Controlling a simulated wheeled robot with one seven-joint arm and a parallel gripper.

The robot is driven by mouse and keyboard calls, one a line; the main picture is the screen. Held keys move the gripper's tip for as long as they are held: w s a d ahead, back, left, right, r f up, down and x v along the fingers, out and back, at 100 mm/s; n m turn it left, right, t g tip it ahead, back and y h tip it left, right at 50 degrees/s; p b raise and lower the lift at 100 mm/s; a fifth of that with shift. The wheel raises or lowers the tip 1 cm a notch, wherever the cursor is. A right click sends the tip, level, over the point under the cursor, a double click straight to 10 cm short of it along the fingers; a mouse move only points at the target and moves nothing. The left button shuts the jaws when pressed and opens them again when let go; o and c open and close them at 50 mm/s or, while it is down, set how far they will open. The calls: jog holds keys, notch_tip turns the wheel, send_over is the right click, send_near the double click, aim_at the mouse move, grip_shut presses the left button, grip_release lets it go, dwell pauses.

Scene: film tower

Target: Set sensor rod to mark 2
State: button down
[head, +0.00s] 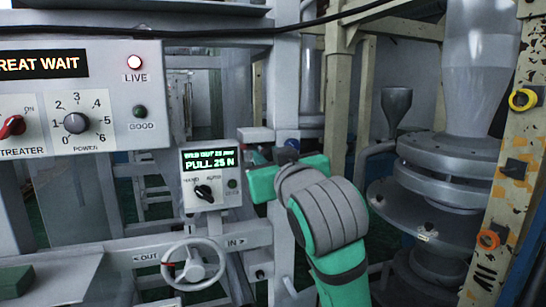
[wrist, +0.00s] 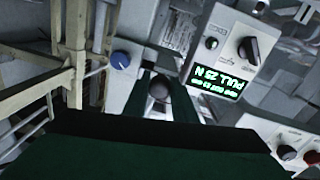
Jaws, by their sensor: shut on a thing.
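My gripper (head: 264,172) is at the grey bracket right of the small display box. In the wrist view its two green fingers are shut on a dark round knob (wrist: 159,90), which appears to be the end of the sensor rod. The rod itself and its numbered marks are hidden or cannot be made out. A blue knob (head: 292,144) sits on the bracket just behind; it also shows in the wrist view (wrist: 120,60). The display box (head: 210,190) reads "PULL 25 N" in green; its upper line is too small to read surely.
A black HAND/AUTO selector (head: 204,192) is on the display box. The handwheel (head: 193,265) marked OUT and IN is below. A yellow post (head: 505,150) and a large grey column (head: 440,170) stand right.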

jog(key=c, duration=1.5)
grip_release()
jog(key=shift+o, duration=0.2)
jog(key=v, duration=1)
jog(key=shift+s, duration=0.4)
jog(key=shift+d, duration=0.15)
